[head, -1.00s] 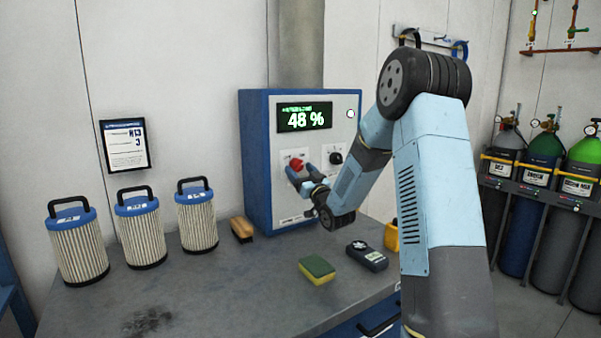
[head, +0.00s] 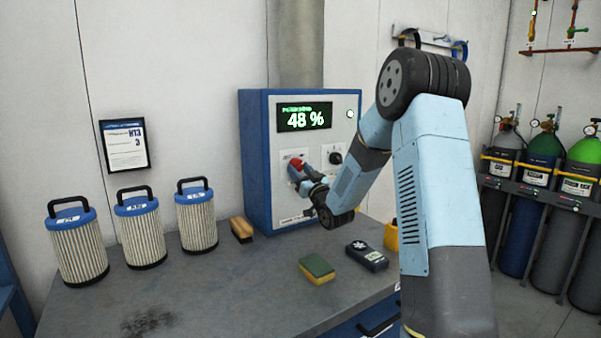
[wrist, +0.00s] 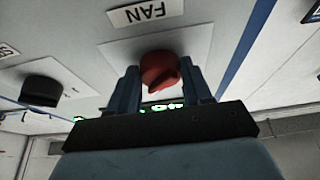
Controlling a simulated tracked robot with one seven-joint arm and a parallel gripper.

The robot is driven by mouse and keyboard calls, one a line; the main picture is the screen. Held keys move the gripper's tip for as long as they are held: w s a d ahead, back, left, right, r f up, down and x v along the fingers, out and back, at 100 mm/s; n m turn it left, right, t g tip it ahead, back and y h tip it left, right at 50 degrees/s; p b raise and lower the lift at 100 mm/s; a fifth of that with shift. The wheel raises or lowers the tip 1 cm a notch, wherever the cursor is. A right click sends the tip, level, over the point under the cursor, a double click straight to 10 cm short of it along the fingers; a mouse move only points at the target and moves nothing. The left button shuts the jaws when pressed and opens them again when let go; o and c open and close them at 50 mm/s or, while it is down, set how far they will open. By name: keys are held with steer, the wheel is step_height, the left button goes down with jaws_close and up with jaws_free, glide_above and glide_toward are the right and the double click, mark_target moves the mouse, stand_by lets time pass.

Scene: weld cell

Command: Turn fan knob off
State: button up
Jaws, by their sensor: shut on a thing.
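The red fan knob (head: 297,163) is on the front of the blue and white control box (head: 257,165). The wrist view shows the red knob (wrist: 160,72) on a pale plate beside a label reading FAN (wrist: 146,11). My gripper (head: 300,172) is at the knob, and in the wrist view its two fingers (wrist: 160,88) are shut on the knob from both sides. The display (head: 304,117) reads 48 %, and a small light (head: 350,113) beside it is lit. Part of the knob is hidden by my gripper in the head view.
A black knob (head: 335,158) sits right of the red one. Several filter cartridges (head: 197,218), a brush (head: 241,230), a sponge (head: 317,268) and a dark handheld meter (head: 367,256) stand or lie on the bench (head: 225,290). Gas cylinders (head: 542,163) stand at the right.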

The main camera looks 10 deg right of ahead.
steer(key=shift+d+n+y, duration=0.1)
steer(key=shift+n+y, duration=0.2)
steer(key=shift+n, duration=0.3)
steer(key=n+y, duration=0.1)
steer(key=n, duration=0.1)
steer(key=n+g, duration=0.1)
steer(key=n, duration=0.1)
steer(key=shift+w+d+y, duration=0.1)
steer(key=shift+d+y, duration=0.1)
steer(key=shift+y, duration=0.2)
steer(key=n+g+y, duration=0.1)
steer(key=n, duration=0.3)
steer(key=n+g+y, duration=0.1)
steer(key=n+g, duration=0.1)
steer(key=n, duration=0.1)
steer(key=shift+d+r+n, duration=0.2)
steer(key=shift+n, duration=0.2)
steer(key=n+g, duration=0.1)
steer(key=n, duration=0.1)
steer(key=n+g+y, duration=0.1)
steer(key=n, duration=0.2)
steer(key=shift+r, duration=0.15)
steer(key=shift+r+n+g+h, duration=0.15)
steer(key=shift+n+g, duration=0.3)
steer(key=shift+n, duration=0.6)
steer(key=shift+f+n+g+h, duration=0.15)
steer(key=shift+n+g, duration=0.3)
steer(key=shift+n, duration=0.6)
